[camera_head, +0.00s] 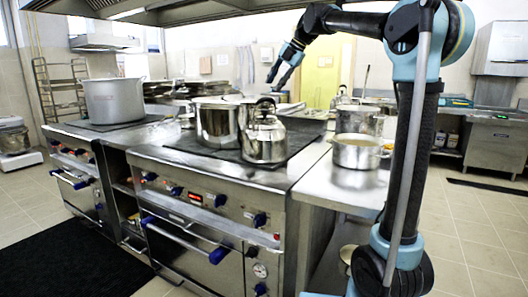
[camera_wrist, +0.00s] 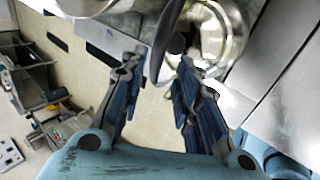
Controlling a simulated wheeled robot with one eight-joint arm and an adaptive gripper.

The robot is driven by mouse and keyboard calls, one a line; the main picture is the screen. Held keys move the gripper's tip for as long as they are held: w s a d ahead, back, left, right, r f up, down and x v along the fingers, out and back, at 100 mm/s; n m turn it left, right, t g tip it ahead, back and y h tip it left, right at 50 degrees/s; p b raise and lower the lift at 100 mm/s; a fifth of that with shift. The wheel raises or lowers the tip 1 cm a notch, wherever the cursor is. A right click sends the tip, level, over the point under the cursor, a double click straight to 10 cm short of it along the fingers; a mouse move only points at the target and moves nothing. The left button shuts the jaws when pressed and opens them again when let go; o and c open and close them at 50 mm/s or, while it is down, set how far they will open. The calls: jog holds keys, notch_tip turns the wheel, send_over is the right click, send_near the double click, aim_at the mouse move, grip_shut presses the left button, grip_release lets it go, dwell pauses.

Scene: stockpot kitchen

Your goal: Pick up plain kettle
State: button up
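A plain steel kettle (camera_head: 264,140) with a black handle stands upright on the dark stove top, beside a large steel pot (camera_head: 217,124). A second kettle (camera_head: 341,98) stands further back, partly hidden. My gripper (camera_head: 279,74) is raised above the stove in the head view. In the wrist view my gripper (camera_wrist: 157,64) is open, its blue fingers spread. A dark curved handle (camera_wrist: 164,38) shows between and beyond the fingertips, next to a shiny round metal vessel (camera_wrist: 222,30). Whether the fingers touch it, and which vessel this is, I cannot tell.
A smaller steel pot (camera_head: 357,152) stands on the counter to the right of the stove. A large grey stockpot (camera_head: 114,101) stands on the left stove. The extractor hood (camera_head: 180,10) hangs overhead. Tiled floor (camera_head: 465,225) is clear at the right.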

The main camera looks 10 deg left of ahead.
aim_at(264, 100)
jog(key=x, duration=1)
jog(key=shift+f, duration=0.1)
grip_shut()
